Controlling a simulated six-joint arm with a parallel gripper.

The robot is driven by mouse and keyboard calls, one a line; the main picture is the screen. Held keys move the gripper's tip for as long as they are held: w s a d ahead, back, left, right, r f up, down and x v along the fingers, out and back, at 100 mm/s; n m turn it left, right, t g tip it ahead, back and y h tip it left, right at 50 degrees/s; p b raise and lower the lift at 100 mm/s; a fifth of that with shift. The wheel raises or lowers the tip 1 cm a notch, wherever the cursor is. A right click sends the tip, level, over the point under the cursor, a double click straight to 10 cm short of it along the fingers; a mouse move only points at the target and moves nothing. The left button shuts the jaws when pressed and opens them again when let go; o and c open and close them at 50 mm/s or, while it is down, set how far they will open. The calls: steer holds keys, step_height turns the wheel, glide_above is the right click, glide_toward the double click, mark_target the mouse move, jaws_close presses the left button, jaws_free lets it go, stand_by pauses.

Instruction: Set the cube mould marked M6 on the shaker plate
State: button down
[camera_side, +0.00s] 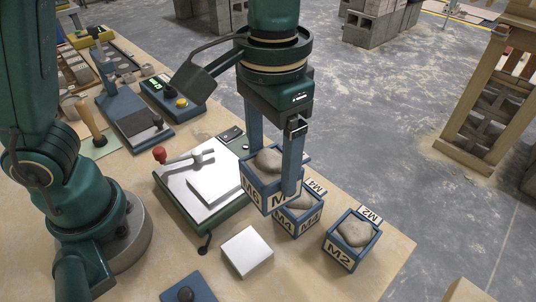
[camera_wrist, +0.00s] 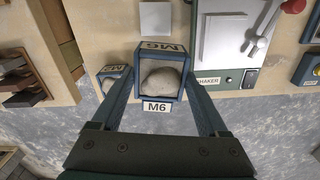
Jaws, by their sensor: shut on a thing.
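My gripper (camera_side: 272,172) is shut on the blue cube mould M6 (camera_side: 254,189), one finger on each side. The mould holds a grey rounded mound and hangs upright, apparently above table level. It also shows between my fingers in the wrist view (camera_wrist: 160,103). The shaker (camera_side: 183,212) is a green-sided machine with a pale plate (camera_side: 208,194) on top, just left of M6 in the side view. In the wrist view the shaker plate (camera_wrist: 222,35) is to the right of M6.
Mould M4 (camera_side: 300,222) is partly hidden behind M6, and mould M2 (camera_side: 352,242) stands to its right near the table edge. A white square (camera_side: 246,251) lies in front of the shaker. A red-knobbed lever (camera_side: 185,159) sits on the shaker's far side.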

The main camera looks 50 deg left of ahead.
steer(key=shift+s+a+m, duration=0.35)
steer(key=shift+a+m, duration=0.15)
steer(key=shift+m, duration=0.5)
steer(key=s+a+r+n, duration=0.2)
steer(key=a, duration=1)
steer(key=s+a+r+n, duration=0.2)
steer(key=a, duration=0.9)
steer(key=shift+w+d+f, duration=0.6)
steer(key=shift+d+f, duration=1.1)
steer(key=shift+f, duration=0.15)
steer(key=shift+w+d+f, duration=0.65)
steer(key=shift+d+f, duration=1.1)
steer(key=shift+f, duration=0.15)
steer(key=shift+w+d+f, duration=0.6)
steer(key=shift+d+f, duration=1.1)
steer(key=shift+f, duration=0.15)
steer(key=shift+f, duration=0.15)
jaws_free()
